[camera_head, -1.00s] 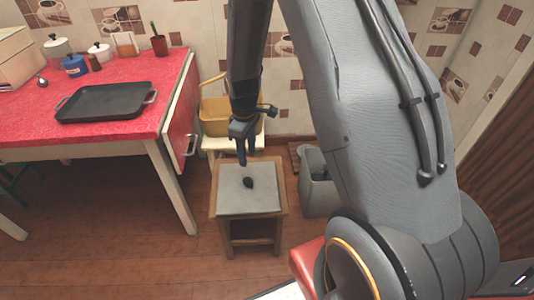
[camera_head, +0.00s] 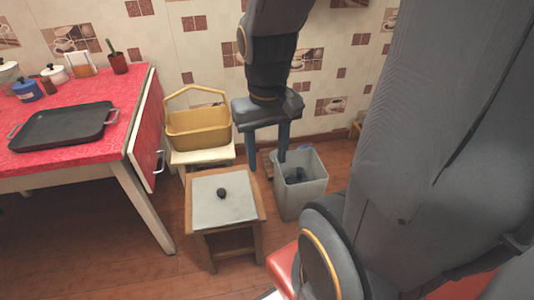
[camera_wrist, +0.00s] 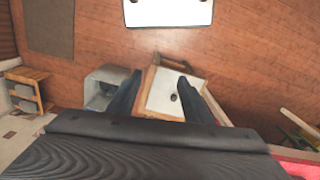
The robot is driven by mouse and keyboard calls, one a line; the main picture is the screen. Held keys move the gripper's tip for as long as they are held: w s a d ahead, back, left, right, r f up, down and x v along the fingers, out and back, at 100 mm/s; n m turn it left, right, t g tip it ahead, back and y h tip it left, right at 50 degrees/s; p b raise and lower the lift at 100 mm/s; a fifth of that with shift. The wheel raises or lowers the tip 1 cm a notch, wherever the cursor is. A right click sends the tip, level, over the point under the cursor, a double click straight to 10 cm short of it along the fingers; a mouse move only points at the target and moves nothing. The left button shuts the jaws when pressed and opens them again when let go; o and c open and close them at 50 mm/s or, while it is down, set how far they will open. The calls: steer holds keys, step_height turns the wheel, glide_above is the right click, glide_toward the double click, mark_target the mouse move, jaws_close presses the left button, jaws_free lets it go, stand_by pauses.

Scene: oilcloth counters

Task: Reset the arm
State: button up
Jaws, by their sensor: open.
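My gripper (camera_head: 268,158) hangs in the air with its two blue-grey fingers pointing down, apart and with nothing between them. In the head view it appears between the stool and the grey bin. In the wrist view, my gripper (camera_wrist: 158,82) shows its fingers spread, with the stool beyond them. A small dark object (camera_head: 221,193) lies on the pale top of the wooden stool (camera_head: 237,214). It also shows in the wrist view (camera_wrist: 174,97), apart from the fingers.
A grey bin (camera_head: 313,188) with dark things inside stands right of the stool. A yellow basket (camera_head: 200,140) sits on a pale stand behind. The red counter (camera_head: 95,143) at left holds a black tray (camera_head: 62,128) and several jars. Brown floor lies open in front.

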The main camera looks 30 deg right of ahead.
steer(key=shift+n, duration=0.8)
steer(key=a+r+p, duration=0.2)
steer(key=a+p, duration=0.1)
steer(key=a+r+p, duration=0.1)
steer(key=shift+s+a+p, duration=0.1)
steer(key=shift+a+p, duration=0.25)
steer(key=shift+a, duration=0.4)
steer(key=shift+c, duration=0.3)
